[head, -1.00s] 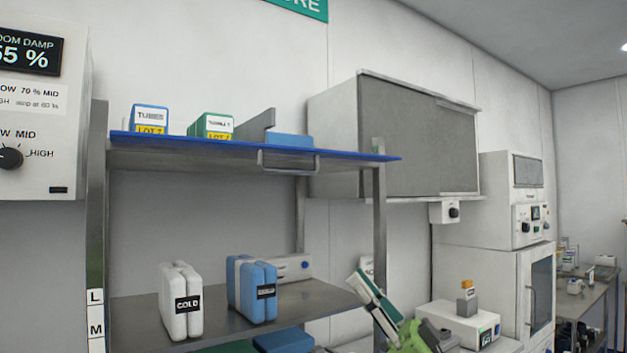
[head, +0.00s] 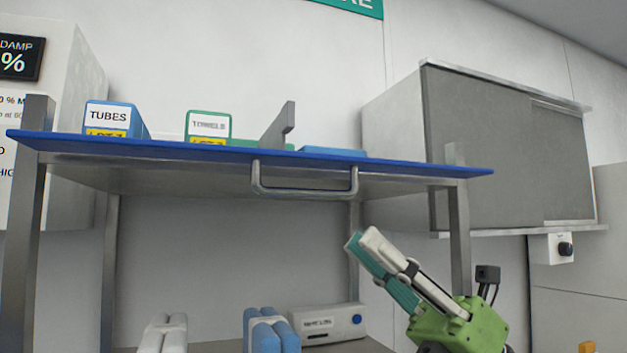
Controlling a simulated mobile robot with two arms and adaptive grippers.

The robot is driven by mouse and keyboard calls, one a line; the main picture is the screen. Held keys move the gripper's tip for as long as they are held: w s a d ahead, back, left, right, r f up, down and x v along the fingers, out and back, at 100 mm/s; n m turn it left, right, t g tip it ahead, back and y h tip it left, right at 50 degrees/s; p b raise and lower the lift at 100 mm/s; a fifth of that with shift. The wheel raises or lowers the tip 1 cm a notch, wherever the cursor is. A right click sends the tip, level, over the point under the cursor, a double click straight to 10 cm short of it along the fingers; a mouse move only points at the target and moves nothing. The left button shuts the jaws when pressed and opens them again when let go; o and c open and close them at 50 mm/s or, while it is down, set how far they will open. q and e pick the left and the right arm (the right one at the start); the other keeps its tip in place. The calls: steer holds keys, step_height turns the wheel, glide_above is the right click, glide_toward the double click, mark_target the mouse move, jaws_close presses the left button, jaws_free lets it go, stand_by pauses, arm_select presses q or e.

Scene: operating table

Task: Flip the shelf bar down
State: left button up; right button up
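The shelf bar (head: 305,193) is a grey metal U-shape at the front edge of the blue-edged upper shelf (head: 200,154). It hangs below that edge. My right gripper (head: 362,241), with white and teal fingers on a green body, is below the shelf and to the right of the bar, pointing up and left. It is apart from the bar in the picture. Its fingers lie close side by side, and I cannot tell whether a gap is between them. My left gripper is out of view.
A blue TUBES box (head: 115,119), a green TOWELS box (head: 208,127) and an upright grey plate (head: 279,127) stand on the upper shelf. White (head: 164,335) and blue packs (head: 270,332) stand below. A shelf post (head: 459,230) rises just right of my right gripper.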

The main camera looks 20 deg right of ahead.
mark_target(311, 192)
steer(key=p+x, duration=0.4)
steer(key=x, duration=0.6)
steer(key=shift+w, duration=0.1)
steer(key=shift+w+r, duration=0.1)
jaws_close()
